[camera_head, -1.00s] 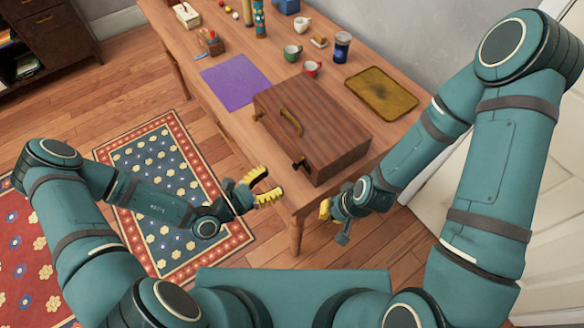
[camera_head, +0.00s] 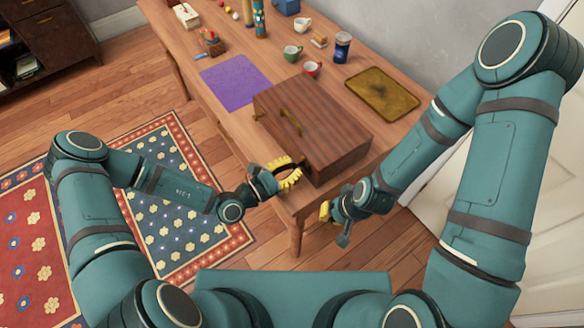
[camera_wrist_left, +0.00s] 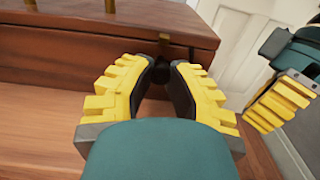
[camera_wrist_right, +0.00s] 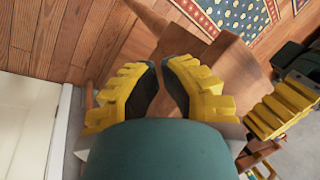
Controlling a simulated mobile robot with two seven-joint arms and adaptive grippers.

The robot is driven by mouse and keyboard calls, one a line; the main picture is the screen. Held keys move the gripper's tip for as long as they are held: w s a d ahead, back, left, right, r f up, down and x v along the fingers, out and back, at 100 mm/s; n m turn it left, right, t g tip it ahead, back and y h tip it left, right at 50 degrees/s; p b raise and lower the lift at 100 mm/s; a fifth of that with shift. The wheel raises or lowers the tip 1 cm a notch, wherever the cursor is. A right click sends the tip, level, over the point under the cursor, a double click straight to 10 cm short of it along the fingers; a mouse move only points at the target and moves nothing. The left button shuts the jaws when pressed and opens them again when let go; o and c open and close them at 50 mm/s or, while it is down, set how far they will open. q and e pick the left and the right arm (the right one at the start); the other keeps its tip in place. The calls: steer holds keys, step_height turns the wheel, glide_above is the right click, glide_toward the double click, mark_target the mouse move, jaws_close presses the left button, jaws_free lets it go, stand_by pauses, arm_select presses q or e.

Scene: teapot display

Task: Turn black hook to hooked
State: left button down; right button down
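A dark brown wooden case (camera_head: 325,130) lies on the table, with a brass handle on its side. My left gripper (camera_head: 302,172) is at the near lower edge of the case, in front of the near latch.
The wooden table (camera_head: 232,130) also holds a purple mat (camera_head: 237,82), a dark yellow tray (camera_head: 382,93), cups (camera_head: 292,52) and a blue jar (camera_head: 342,47), all beyond the case. My right gripper is close to the left one. A patterned rug (camera_head: 170,230) lies on the floor.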

steer(key=shift+r, duration=0.1)
stand_by(0.3)
arm_select(q)
steer(key=shift+n+p, duration=0.3)
steer(key=shift+p, duration=0.1)
steer(key=shift+s+r+n+p, duration=0.1)
steer(key=shift+r+n+p, duration=0.05)
steer(key=shift+n+p, duration=1.9)
steer(key=shift+n, duration=0.15)
steer(key=n+p, duration=0.1)
steer(key=n, duration=0.2)
steer(key=shift+n+p, duration=0.3)
steer(key=shift+p, duration=0.1)
steer(key=n+p, duration=0.1)
steer(key=n, duration=0.3)
steer(key=shift+f, duration=0.2)
arm_select(e)
step_height(320, 180, up, 8)
steer(key=w, duration=0.2)
steer(key=shift+d+f+t, duration=0.2)
steer(key=shift+t, duration=0.2)
arm_select(q)
steer(key=shift+n, duration=0.3)
steer(key=c, duration=0.8)
jaws_free()
steer(key=shift+d, duration=0.15)
steer(key=shift+c, duration=0.2)
arm_select(e)
steer(key=shift+w, duration=0.1)
